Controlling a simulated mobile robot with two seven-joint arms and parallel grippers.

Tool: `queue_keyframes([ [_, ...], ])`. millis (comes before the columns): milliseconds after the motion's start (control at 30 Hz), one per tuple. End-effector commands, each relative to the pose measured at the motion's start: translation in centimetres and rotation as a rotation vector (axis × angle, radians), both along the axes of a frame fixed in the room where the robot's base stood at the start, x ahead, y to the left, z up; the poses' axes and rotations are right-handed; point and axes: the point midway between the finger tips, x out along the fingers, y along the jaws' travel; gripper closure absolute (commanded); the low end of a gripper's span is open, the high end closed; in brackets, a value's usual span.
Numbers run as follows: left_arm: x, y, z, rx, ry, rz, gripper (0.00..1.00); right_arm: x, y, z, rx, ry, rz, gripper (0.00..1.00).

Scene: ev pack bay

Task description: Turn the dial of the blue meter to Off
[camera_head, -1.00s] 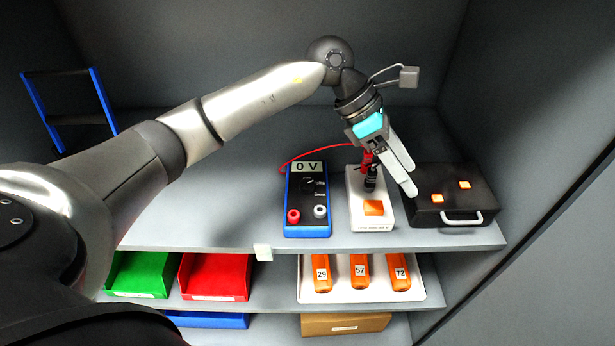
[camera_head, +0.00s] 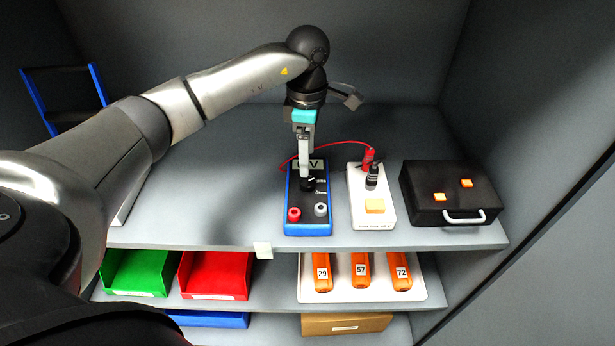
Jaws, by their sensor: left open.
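The blue meter (camera_head: 307,222) lies on the upper shelf, face up, with a dark face, a red jack and a grey jack near its front edge. Its black dial (camera_head: 308,185) is at the middle of the face. My left gripper (camera_head: 305,176) points down over the meter with its fingertips at or just above the dial. It is open; whether a finger touches the dial I cannot tell. The gripper partly covers the meter's display, and the dial's pointing direction is not readable. My right gripper is not in view.
A white box (camera_head: 358,205) with red and black plugs and an orange button stands right of the meter; a red cable runs behind the meter. A black case (camera_head: 430,185) is farther right. Bins and a tray (camera_head: 330,290) with orange cylinders sit below.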

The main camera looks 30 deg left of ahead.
Motion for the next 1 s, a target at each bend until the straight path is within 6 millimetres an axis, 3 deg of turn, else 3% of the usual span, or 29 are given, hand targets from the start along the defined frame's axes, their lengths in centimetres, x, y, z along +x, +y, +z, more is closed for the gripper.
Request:
queue_keyframes([
  [100, -0.1, -0.1, -2.8, -0.002, 0.004, 0.001, 0.26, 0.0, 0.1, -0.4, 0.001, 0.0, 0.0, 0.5],
  [300, 0.0, -0.1, -5.7, -0.001, 0.001, 0.001, 0.26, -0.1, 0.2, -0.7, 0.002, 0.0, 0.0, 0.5],
  [500, 0.0, -0.1, -6.8, -0.002, -0.001, 0.0, 0.26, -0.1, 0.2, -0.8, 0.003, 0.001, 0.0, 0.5],
  [767, 0.0, -0.1, -6.9, -0.001, -0.002, -0.001, 0.26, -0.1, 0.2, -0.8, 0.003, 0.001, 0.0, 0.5],
  [1000, 0.0, -0.1, -6.8, -0.001, -0.002, 0.0, 0.53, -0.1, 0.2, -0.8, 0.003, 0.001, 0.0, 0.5],
])
